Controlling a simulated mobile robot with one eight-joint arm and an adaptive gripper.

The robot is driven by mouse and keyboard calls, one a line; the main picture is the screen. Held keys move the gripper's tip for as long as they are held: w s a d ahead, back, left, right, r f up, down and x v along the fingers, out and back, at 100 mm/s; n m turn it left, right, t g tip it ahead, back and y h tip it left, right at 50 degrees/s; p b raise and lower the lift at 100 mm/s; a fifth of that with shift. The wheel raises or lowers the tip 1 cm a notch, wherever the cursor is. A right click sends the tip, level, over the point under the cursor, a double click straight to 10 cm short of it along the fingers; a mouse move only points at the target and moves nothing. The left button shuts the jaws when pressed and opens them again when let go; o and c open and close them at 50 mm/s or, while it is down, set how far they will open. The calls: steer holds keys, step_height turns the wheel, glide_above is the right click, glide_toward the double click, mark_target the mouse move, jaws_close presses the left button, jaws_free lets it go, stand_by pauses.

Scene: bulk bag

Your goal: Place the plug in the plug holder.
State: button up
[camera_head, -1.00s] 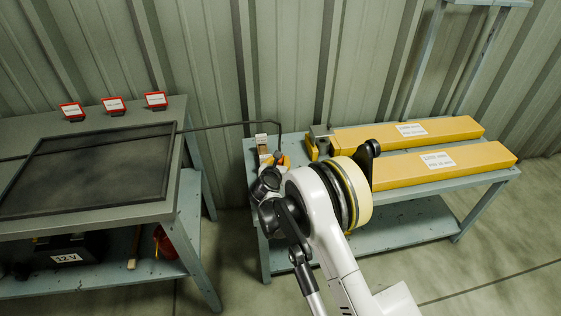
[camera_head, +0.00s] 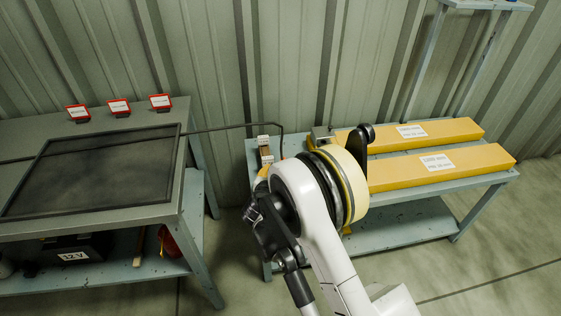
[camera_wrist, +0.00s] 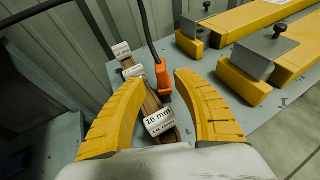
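An orange plug (camera_wrist: 162,79) on a black cable shows in the wrist view, beside a wooden strip (camera_wrist: 153,101) with white labels, one reading 16 mm. I cannot tell whether this strip is the plug holder. My gripper (camera_wrist: 159,77) is open, its two yellow fingers on either side of the plug in the picture, with gaps to both. The plug appears at or just beyond the fingertips; its lower end is close to the strip. In the head view the strip (camera_head: 265,152) shows at the small table's left end; my arm hides the plug there.
Two long yellow bars (camera_head: 430,165) with labels lie on the small blue-grey table (camera_head: 478,184). A workbench (camera_head: 165,205) with a dark panel (camera_head: 95,170) and red-framed signs (camera_head: 119,106) stands left. A metal wall (camera_head: 290,60) is behind.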

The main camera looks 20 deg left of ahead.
steer(key=v, duration=0.3)
steer(key=shift+s+p, duration=0.15)
steer(key=shift+p, duration=0.15)
